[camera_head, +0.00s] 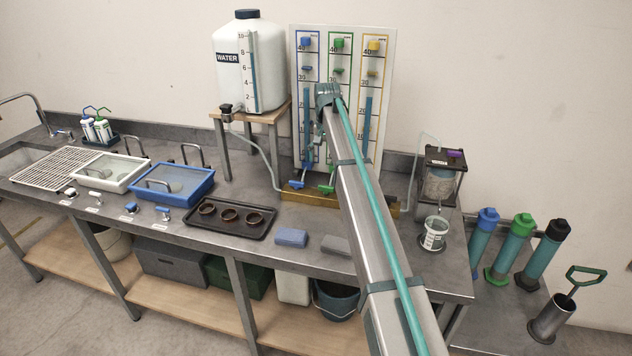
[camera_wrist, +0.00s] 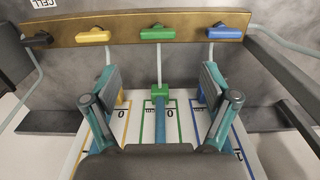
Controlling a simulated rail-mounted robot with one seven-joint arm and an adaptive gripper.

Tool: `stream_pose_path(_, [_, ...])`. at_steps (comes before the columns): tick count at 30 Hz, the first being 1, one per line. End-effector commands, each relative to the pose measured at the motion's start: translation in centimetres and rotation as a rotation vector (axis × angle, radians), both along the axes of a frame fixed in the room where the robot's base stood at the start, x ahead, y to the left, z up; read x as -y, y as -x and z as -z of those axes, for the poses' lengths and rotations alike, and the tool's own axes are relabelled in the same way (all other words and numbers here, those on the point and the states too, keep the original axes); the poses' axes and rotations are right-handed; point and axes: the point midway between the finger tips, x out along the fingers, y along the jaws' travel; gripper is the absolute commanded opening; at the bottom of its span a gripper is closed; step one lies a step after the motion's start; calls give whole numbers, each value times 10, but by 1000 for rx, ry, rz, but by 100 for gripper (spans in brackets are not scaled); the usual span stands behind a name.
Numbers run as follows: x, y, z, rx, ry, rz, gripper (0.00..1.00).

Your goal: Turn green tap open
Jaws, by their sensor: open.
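The green tap (camera_wrist: 157,33) is on a brass-coloured bar (camera_wrist: 135,26) in the wrist view, between the yellow tap (camera_wrist: 93,36) and the blue tap (camera_wrist: 220,32). Its handle lies along the bar. In the head view, the green tap (camera_head: 327,186) is low in front of the gauge board, just left of my arm. My gripper (camera_wrist: 158,82) is open and empty. Its fingers are spread either side of the green gauge tube, apart from the green tap. In the head view my arm largely hides the gripper.
The gauge board (camera_head: 387,52) stands behind the bar, with blue, green and yellow columns. The blue tap (camera_head: 295,184) is close left of the green one. A water tank (camera_head: 238,75) stands on a wooden stand at left. A tray of rings (camera_head: 268,232) and a blue block (camera_head: 291,237) lie in front.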

Motion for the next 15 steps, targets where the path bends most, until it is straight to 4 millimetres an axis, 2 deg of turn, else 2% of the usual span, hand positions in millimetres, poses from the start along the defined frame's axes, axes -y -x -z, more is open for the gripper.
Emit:
stream_pose_path(5, [7,0,8,-9,0,18,85])
stream_pose_path(15, [6,0,62,-9,1,14,85])
